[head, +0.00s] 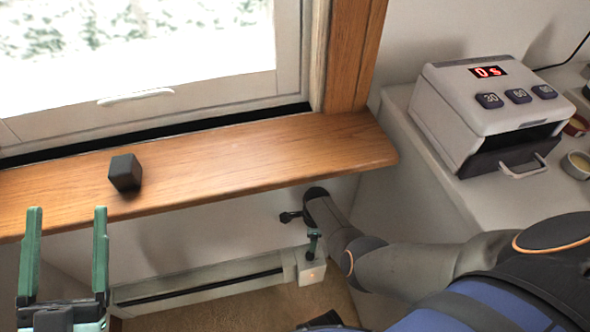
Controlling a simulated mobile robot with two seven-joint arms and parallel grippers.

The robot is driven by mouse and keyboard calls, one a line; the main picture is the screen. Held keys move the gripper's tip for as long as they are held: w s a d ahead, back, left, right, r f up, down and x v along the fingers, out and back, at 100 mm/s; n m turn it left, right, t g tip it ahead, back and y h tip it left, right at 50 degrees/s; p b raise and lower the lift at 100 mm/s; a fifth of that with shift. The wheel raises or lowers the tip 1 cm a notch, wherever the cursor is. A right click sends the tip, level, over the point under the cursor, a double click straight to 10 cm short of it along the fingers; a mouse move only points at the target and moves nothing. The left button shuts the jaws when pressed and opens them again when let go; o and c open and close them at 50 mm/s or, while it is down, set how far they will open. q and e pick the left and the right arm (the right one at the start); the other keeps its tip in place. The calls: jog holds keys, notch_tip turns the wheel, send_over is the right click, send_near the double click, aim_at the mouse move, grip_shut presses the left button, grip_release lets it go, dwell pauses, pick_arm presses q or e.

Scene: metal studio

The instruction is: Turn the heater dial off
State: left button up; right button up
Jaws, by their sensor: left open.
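The heater (205,289) is a long, low white unit along the wall below the window sill. Its end box (312,272) at the right has a small orange glow on it; the dial cannot be made out clearly. My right gripper (301,231) points down just above this end box, with its two dark green fingers spread apart and nothing seen between them. Its reach to the box is hard to judge, and contact cannot be told. My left gripper (67,212) is at the lower left, open and empty, in front of the sill and away from the end box.
Brown floor lies below the heater.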

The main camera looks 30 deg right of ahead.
aim_at(310, 255)
pick_arm(q)
jog(key=s+d+r+m+h+b, duration=0.1)
jog(key=s+r+m+h+b, duration=0.3)
jog(key=s+m+h, duration=0.15)
pick_arm(e)
notch_tip(310, 255, down, 11)
jog(key=b, duration=0.6)
jog(key=shift+f+b, duration=0.1)
jog(key=shift+b, duration=0.3)
jog(key=shift+f+b, duration=0.7)
pick_arm(q)
notch_tip(310, 255, down, 9)
jog(key=w+d+n, duration=0.1)
jog(key=shift+n, duration=0.35)
jog(key=shift+w, duration=0.1)
pick_arm(e)
grip_shut()
